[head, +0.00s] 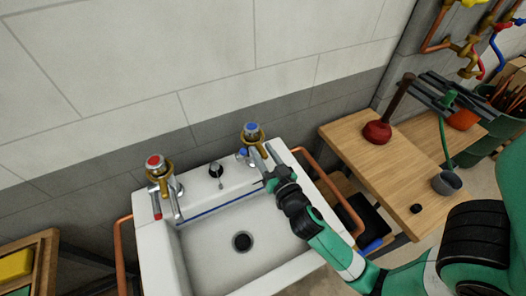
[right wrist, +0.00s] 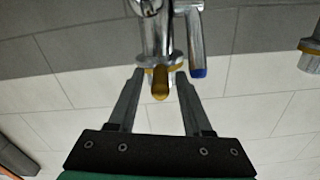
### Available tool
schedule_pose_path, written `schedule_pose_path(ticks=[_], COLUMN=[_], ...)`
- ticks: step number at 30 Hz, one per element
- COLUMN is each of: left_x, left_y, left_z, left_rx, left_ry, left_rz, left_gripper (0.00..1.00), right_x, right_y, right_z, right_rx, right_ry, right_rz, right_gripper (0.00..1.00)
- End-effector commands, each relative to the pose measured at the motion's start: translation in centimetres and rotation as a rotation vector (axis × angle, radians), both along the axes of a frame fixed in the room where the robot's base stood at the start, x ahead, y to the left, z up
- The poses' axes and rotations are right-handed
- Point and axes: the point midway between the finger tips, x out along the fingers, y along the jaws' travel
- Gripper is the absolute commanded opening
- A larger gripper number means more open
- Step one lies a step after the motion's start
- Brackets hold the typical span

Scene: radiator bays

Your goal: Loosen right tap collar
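The right tap (head: 252,131) has a blue-topped cap and stands at the sink's back right. Its brass collar (head: 252,139) also shows in the right wrist view (right wrist: 145,62), with a brass lug (right wrist: 160,84) sticking out. My right gripper (head: 264,154) is at this collar. In the right wrist view, its two fingers (right wrist: 160,74) are spread on either side of the lug, with gaps visible, so it is open. The tap's blue-tipped lever (right wrist: 196,45) is just right of the fingers there. The left tap (head: 158,170) has a red top and a similar brass collar. My left gripper is out of view.
The white sink (head: 205,262) has a black knob (head: 216,170) between the taps. Copper pipes run down both sides. At right, a wooden bench (head: 390,165) carries a red plunger (head: 377,131) and a grey cup (head: 447,183). A tiled wall stands close behind the taps.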

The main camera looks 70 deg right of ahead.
Motion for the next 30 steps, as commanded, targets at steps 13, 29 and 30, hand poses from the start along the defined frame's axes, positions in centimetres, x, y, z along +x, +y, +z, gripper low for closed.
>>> schedule_pose_path(ticks=[13, 29, 30], left_x=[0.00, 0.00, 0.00], left_y=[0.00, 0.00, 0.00], left_z=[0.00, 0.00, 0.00], left_rx=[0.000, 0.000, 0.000], left_ry=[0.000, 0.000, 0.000], left_rz=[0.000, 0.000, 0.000], left_gripper=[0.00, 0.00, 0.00], right_x=[-0.02, -0.03, -0.03], right_y=[0.03, 0.03, 0.03], right_z=[0.01, 0.02, 0.03], right_rx=[0.000, 0.000, 0.000], right_ry=[0.000, 0.000, 0.000], right_rz=[0.000, 0.000, 0.000], right_gripper=[0.00, 0.00, 0.00])
